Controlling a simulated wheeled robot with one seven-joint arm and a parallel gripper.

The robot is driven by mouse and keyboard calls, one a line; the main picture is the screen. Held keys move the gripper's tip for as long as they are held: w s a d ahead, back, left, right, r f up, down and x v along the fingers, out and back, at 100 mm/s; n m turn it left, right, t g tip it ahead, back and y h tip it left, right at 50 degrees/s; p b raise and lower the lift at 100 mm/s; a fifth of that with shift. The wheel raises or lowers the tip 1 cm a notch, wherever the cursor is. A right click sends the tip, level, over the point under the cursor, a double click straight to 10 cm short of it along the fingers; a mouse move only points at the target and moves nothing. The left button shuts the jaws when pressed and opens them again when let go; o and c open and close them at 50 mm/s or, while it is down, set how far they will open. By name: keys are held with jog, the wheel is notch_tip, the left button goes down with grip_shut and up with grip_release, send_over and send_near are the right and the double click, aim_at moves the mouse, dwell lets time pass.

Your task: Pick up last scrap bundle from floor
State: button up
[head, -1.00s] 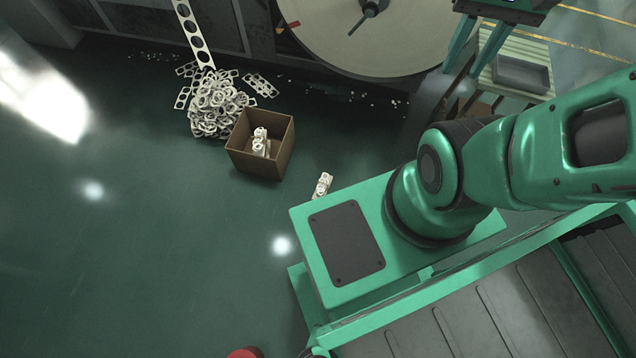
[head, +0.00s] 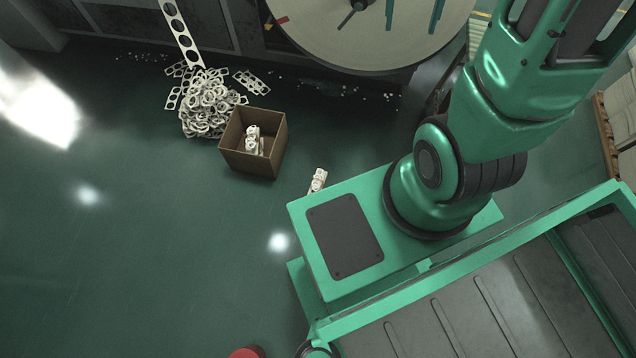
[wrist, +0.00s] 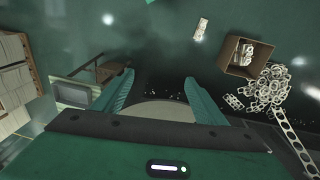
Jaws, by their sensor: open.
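A pale scrap bundle (head: 317,180) of ring-cut strips lies on the dark green floor just beyond my base, right of the cardboard box. It also shows in the wrist view (wrist: 200,29), near the top edge. The open brown box (head: 247,163) holds other pale scrap (head: 252,140); the box is also in the wrist view (wrist: 236,70). My gripper (wrist: 159,78) is open, with nothing between its two green fingers. It is well above the floor and apart from the bundle.
A loose scrap heap (head: 208,105) lies left of the box, beneath a hanging perforated strip (head: 180,32). A large round disc (head: 372,40) and machine stand behind. A pallet stack (head: 622,110) is at far right. The left floor is clear.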

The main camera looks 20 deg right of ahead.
jog(key=w+a+f, duration=0.3)
jog(key=w+f, duration=1)
jog(key=f, duration=0.4)
jog(key=w+a+f, duration=0.2)
jog(key=a+f, duration=0.1)
jog(key=f, duration=0.6)
jog(key=w+a+f, duration=0.2)
jog(key=a+f, duration=0.1)
jog(key=f, duration=0.6)
jog(key=m+y, duration=0.1)
jog(key=m, duration=0.1)
send_over(317, 179)
jog(key=f, duration=2.6)
jog(key=d+f, duration=0.1)
jog(key=f, duration=1.3)
jog(key=shift+a+f, duration=0.2)
jog(key=shift+f, duration=1.35)
jog(key=shift+a+f, duration=0.15)
jog(key=shift+f, duration=1.35)
jog(key=shift+c, duration=0.6)
